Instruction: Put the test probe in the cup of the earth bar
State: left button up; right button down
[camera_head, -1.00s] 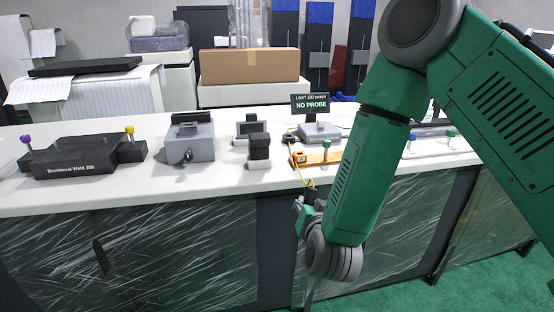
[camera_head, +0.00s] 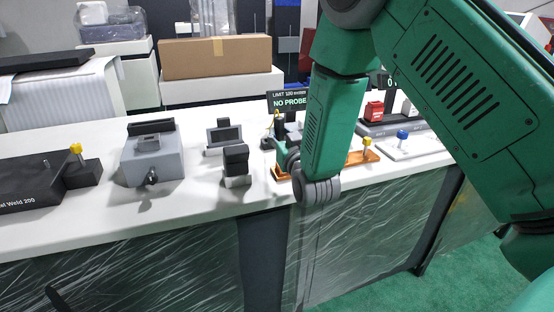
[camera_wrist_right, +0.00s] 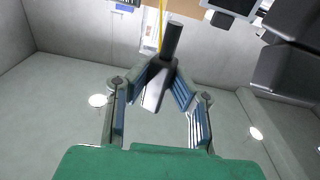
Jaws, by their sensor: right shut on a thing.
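My right gripper (camera_head: 284,152) is raised just above the front of the bench, partly hidden by my own arm. In the right wrist view, the gripper (camera_wrist_right: 163,76) is shut on the test probe (camera_wrist_right: 172,42), which has a dark round end and a grey body between the fingertips. A yellow lead rises beside it. The orange earth bar (camera_head: 364,157) lies on the bench behind and below my forearm, with a yellow-topped post on its right part. My forearm hides its middle, and I cannot make out the cup. My left gripper is not in view.
A display reading "NO PROBE" (camera_head: 289,101) stands behind the gripper. A small black block (camera_head: 236,163) and a grey unit (camera_head: 152,158) stand to its left. A white plate with a blue knob (camera_head: 403,136) lies to the right. The bench front edge is clear.

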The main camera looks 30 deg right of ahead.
jog(key=d+f, duration=0.2)
jog(key=f, duration=0.1)
jog(key=d+f, duration=0.1)
jog(key=f, duration=0.1)
jog(key=shift+w+b, duration=0.1)
jog(key=shift+b, duration=0.2)
jog(key=shift+s+a+f, duration=0.15)
jog(key=shift+a+f, duration=0.25)
jog(key=shift+f, duration=0.2)
jog(key=shift+s+a+f, duration=0.15)
jog(key=shift+a+f, duration=0.2)
jog(key=shift+f, duration=0.2)
jog(key=shift+w+a+f, duration=0.1)
jog(key=shift+w+a, duration=0.1)
jog(key=shift+a, duration=0.1)
jog(key=c, duration=1.8)
grip_release()
jog(key=shift+a, duration=0.1)
jog(key=o, duration=0.4)
jog(key=shift+c, duration=0.2)
jog(key=shift+d, duration=0.75)
jog(key=shift+s, duration=0.15)
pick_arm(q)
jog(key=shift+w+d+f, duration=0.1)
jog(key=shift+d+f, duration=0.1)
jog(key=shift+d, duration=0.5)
pick_arm(e)
jog(key=v, duration=1.1)
jog(key=shift+s+a, duration=0.25)
jog(key=shift+a, duration=0.05)
